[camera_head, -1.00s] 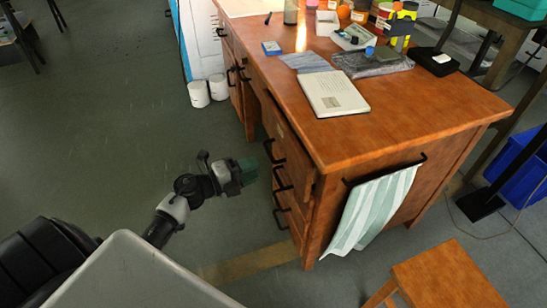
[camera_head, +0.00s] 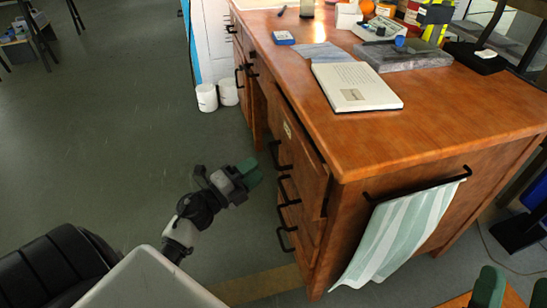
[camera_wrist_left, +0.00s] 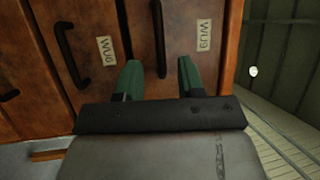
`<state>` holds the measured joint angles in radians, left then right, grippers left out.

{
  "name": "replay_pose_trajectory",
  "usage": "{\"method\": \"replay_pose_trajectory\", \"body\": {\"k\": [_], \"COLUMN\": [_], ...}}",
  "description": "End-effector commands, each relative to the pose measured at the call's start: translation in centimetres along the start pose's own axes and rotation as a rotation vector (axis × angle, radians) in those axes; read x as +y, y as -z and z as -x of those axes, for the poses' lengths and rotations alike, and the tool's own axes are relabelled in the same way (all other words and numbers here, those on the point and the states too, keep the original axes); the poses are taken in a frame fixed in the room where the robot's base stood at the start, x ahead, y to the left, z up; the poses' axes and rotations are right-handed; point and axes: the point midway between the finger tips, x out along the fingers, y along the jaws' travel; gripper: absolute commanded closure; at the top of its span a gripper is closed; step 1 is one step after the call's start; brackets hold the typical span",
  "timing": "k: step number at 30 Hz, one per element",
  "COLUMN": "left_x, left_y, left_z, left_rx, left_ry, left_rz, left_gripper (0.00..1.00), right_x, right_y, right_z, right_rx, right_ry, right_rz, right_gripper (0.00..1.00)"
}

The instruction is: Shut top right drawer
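The top right drawer (camera_head: 299,150) is in the desk's left-hand face, just under the desktop. A dark gap shows along its top, and its front stands slightly out. Its black handle (camera_head: 277,153) is on the front. My left gripper (camera_head: 250,173) is just left of that handle. In the left wrist view, my left gripper (camera_wrist_left: 159,75) is open, its green fingers on either side of a black handle (camera_wrist_left: 159,40) beside a "WU9" label; contact cannot be told. My right gripper (camera_head: 515,292) shows only green fingertips, apart, at the bottom right corner.
Lower drawers with black handles (camera_head: 286,238) sit below. A striped towel (camera_head: 392,235) hangs from a bar at the desk's end. A book (camera_head: 355,87) and several items lie on the desktop (camera_head: 440,125). White canisters (camera_head: 207,97) stand on the floor.

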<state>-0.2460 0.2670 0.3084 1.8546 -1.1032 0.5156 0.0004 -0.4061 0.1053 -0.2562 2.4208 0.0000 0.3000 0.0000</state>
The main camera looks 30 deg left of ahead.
Motion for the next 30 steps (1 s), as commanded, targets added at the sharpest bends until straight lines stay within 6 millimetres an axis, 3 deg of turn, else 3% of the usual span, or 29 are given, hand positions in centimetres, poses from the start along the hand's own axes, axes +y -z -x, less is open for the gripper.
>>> {"method": "replay_pose_trajectory", "body": {"k": [3, 10, 23, 30], "left_x": [0.0, 0.0, 0.0, 0.0], "left_y": [0.0, 0.0, 0.0, 0.0], "left_z": [-2.5, -5.8, -6.8, -6.8], "left_rx": [0.002, 0.0, 0.0, 0.0], "left_ry": [0.003, 0.002, 0.0, 0.0], "left_rz": [-0.001, 0.0, 0.0, 0.0], "left_gripper": [0.61, 0.61, 0.61, 0.98], "right_x": [-0.1, -0.2, -0.2, -0.2], "right_y": [0.4, 1.1, 1.4, 1.4], "right_z": [0.1, 0.2, 0.2, 0.2], "right_rx": [0.04, 0.099, 0.119, 0.118], "right_ry": [0.001, 0.003, 0.004, 0.004], "right_rz": [-0.002, -0.005, -0.006, -0.006], "right_gripper": [0.38, 0.38, 0.38, 0.38]}}
